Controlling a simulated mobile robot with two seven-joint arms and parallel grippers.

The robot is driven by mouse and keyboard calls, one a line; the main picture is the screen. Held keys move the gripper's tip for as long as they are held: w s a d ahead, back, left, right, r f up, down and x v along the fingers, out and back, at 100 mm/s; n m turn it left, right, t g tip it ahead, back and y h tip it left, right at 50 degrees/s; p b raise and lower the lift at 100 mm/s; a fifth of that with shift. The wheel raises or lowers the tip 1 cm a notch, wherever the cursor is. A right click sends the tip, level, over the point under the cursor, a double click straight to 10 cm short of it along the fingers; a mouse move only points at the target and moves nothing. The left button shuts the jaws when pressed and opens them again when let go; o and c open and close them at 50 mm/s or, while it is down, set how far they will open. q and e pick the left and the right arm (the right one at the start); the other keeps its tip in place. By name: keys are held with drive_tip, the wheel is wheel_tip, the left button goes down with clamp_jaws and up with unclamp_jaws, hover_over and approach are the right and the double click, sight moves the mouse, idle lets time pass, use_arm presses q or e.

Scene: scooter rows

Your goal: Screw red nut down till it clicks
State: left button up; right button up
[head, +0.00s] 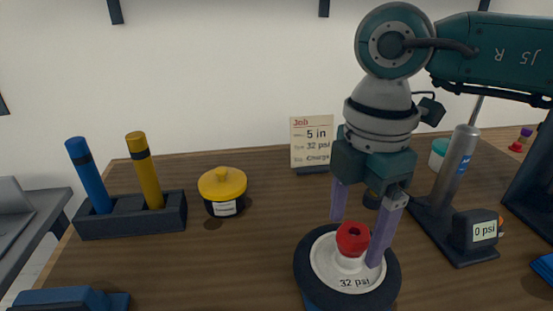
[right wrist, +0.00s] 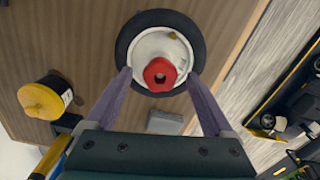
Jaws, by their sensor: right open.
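The red nut (head: 352,237) sits on the raised white centre of a wheel with a black tyre (head: 308,280) and a pale disc marked 32 psi. The nut (right wrist: 160,73) also shows in the right wrist view, with the wheel (right wrist: 124,40) beneath it. My right gripper (head: 356,242) is open and points down, with one purple finger on each side of the nut. In the right wrist view its fingertips (right wrist: 159,74) stand apart from the nut, with gaps on both sides. My left gripper is not in view.
A yellow-lidded pot (head: 222,184) and a dark holder (head: 130,222) with blue and yellow sticks stand left. A job card (head: 311,141) reads 5 in, 32 psi. A pump (head: 456,165) with a 0 psi gauge (head: 475,231) stands right. The wood between pot and wheel is clear.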

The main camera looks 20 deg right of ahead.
drive_tip(key=shift+f, duration=0.15)
clamp_jaws()
drive_tip(key=shift+m+p, duration=0.55)
drive_tip(key=shift+m, duration=0.05)
drive_tip(key=m+p, duration=0.1)
drive_tip(key=m, duration=0.2)
drive_tip(key=shift+p, duration=0.3)
drive_tip(key=m+p, duration=0.3)
drive_tip(key=m, duration=0.1)
drive_tip(key=shift+m, duration=0.3)
drive_tip(key=shift+r+m+p, duration=0.2)
drive_tip(key=shift+m+p, duration=1.2)
drive_tip(key=shift+p, duration=1.3)
drive_tip(key=shift+w+m+p, duration=0.1)
drive_tip(key=shift+m+p, duration=0.7)
drive_tip(key=shift+p, duration=0.45)
drive_tip(key=shift+f, duration=0.1)
